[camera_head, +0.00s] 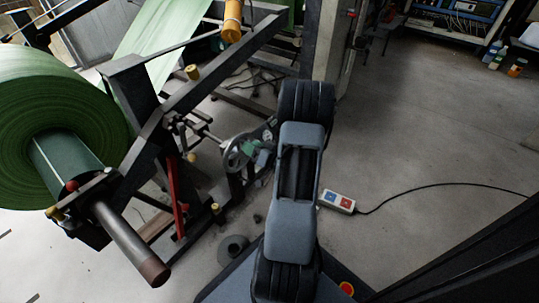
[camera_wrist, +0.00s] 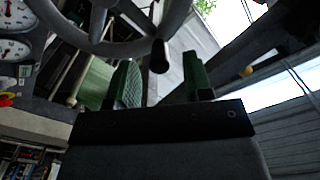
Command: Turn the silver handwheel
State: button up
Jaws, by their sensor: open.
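The silver handwheel (camera_head: 228,160) is on the machine frame, left of my arm in the head view. My gripper (camera_head: 250,147) is at its right side and covers part of it. In the wrist view the wheel's grey rim (camera_wrist: 110,47) curves across the upper left, with spokes above it. A dark handle knob (camera_wrist: 159,57) on the rim shows between and just beyond the fingertips. My gripper (camera_wrist: 160,78) is open, with green finger pads apart. I cannot tell whether either finger touches the knob.
A big green roll (camera_head: 50,120) on a shaft fills the left. A pendant box (camera_head: 337,202) with a cable lies on the floor at right. Round gauges (camera_wrist: 14,50) show in the wrist view. Open floor lies right.

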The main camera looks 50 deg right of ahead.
jog(key=s+d+p, duration=0.1)
jog(key=s+p, duration=0.1)
jog(key=s, duration=0.8)
jog(key=shift+s+d, duration=0.15)
jog(key=shift+s, duration=0.05)
jog(key=w+a+r+n+g+y+p, duration=0.1)
jog(key=a+r+n+g+y+p, duration=0.25)
jog(key=a+r+g+p, duration=0.65)
jog(key=a+r+n+g+y+p, duration=0.4)
jog(key=a+r+p, duration=0.75)
jog(key=r, duration=0.65)
jog(key=s+a+r+m+h+p, duration=0.1)
jog(key=a+r+h+p, duration=0.1)
jog(key=r+h+p, duration=0.3)
jog(key=s+a+r+m+h+p, duration=0.1)
jog(key=r+h+p, duration=0.3)
jog(key=r+p, duration=0.8)
notch_tip(320, 180, up, 9)
jog(key=shift+s+a+f+h+p, duration=0.1)
jog(key=shift+s+a+h+p, duration=0.25)
jog(key=shift+a, duration=0.4)
jog(key=shift+d, duration=0.1)
